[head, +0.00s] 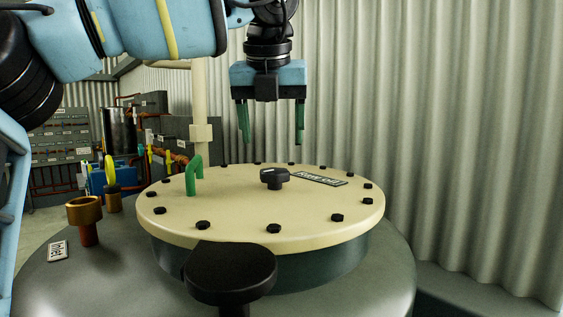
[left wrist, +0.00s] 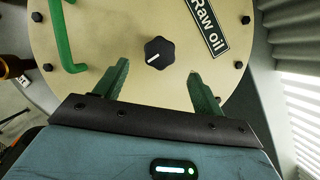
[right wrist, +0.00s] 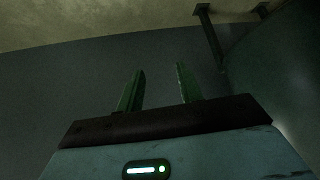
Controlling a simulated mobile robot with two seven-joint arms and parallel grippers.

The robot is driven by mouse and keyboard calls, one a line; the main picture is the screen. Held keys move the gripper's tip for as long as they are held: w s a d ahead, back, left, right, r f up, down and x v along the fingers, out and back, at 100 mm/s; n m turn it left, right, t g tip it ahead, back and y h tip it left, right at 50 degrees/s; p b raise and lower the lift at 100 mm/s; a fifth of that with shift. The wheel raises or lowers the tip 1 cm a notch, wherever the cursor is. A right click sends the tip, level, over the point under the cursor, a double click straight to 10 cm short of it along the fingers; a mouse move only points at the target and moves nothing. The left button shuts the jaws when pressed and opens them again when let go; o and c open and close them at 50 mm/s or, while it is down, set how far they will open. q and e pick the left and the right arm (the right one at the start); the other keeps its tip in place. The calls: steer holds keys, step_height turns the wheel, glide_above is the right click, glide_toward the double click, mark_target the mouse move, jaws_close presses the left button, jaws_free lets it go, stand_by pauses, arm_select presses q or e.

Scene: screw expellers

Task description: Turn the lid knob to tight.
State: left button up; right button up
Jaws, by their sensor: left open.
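The black lid knob (head: 274,179) sits upright near the middle of the round cream lid (head: 240,215). In the left wrist view the knob (left wrist: 159,51) is a lobed black disc with a white pointer line slanting to its lower left. My left gripper (head: 271,142) hangs above the lid, pointing down, with its green fingers apart and nothing between them. In the left wrist view the knob lies beyond and between the fingertips (left wrist: 158,75), not touched. My right gripper (right wrist: 160,80) shows only in its wrist view, fingers apart and empty, facing a dark grey surface.
A green handle (head: 194,174) and several black bolts ring the lid. A "Raw oil" label (head: 319,179) lies beside the knob. A large black round-topped part (head: 231,270) stands in front. A brass inlet fitting (head: 85,214) is at left. A corrugated wall (head: 450,130) stands behind.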

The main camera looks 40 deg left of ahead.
mark_target(274, 170)
arm_select(q)
steer(key=x, duration=0.5)
steer(key=shift+f, duration=0.3)
steer(key=shift+x, duration=0.9)
arm_select(e)
steer(key=shift+s, duration=0.2)
